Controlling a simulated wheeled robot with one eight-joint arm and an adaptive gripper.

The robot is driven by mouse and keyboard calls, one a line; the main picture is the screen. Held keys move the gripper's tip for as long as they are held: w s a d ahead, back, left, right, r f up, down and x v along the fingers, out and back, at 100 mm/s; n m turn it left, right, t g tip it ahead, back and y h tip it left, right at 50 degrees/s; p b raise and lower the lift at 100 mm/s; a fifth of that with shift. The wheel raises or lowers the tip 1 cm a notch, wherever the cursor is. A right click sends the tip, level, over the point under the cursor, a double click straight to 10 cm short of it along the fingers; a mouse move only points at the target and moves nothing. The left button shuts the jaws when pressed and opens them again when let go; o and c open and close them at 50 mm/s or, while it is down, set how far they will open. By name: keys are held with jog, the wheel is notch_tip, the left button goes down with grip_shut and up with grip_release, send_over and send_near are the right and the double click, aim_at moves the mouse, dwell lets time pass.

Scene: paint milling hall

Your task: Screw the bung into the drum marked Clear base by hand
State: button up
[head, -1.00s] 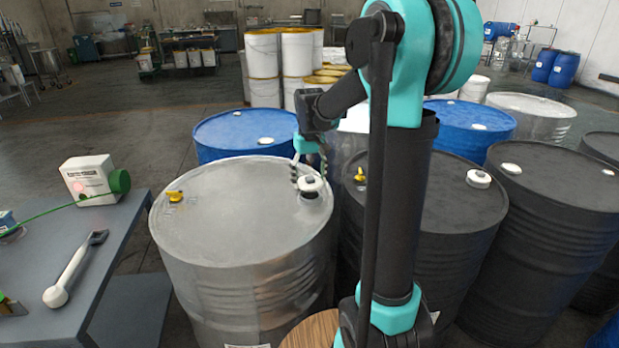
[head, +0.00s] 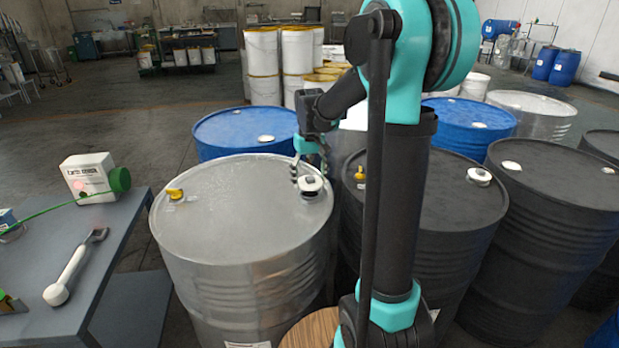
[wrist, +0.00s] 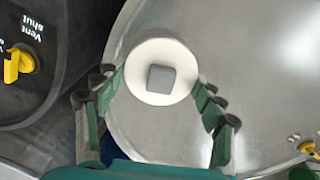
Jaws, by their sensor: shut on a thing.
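The bung (head: 312,183) is a white round cap with a grey square centre. It is at the opening near the right rim of the bare steel drum (head: 235,215); how deep it sits I cannot tell. In the wrist view the bung (wrist: 138,70) lies between the fingertips, with the drum top (wrist: 265,75) behind it. My gripper (head: 311,172) reaches down from above and is shut on the bung; it also shows in the wrist view (wrist: 162,88). The drum's label is at the bottom edge of the head view and unreadable, so I cannot confirm Clear base.
A yellow vent (head: 174,194) stands on the steel drum's left side. A dark drum (head: 455,205) with another yellow vent (head: 360,175) is close on the right. A blue drum (head: 230,130) stands behind. A grey bench (head: 110,235) with a tool (head: 75,268) is at the left.

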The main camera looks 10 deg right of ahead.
jog(key=shift+f, duration=0.3)
jog(key=shift+f, duration=1.05)
dwell(0.6)
jog(key=o, duration=1.2)
jog(key=shift+o, duration=0.2)
notch_tip(320, 180, up, 12)
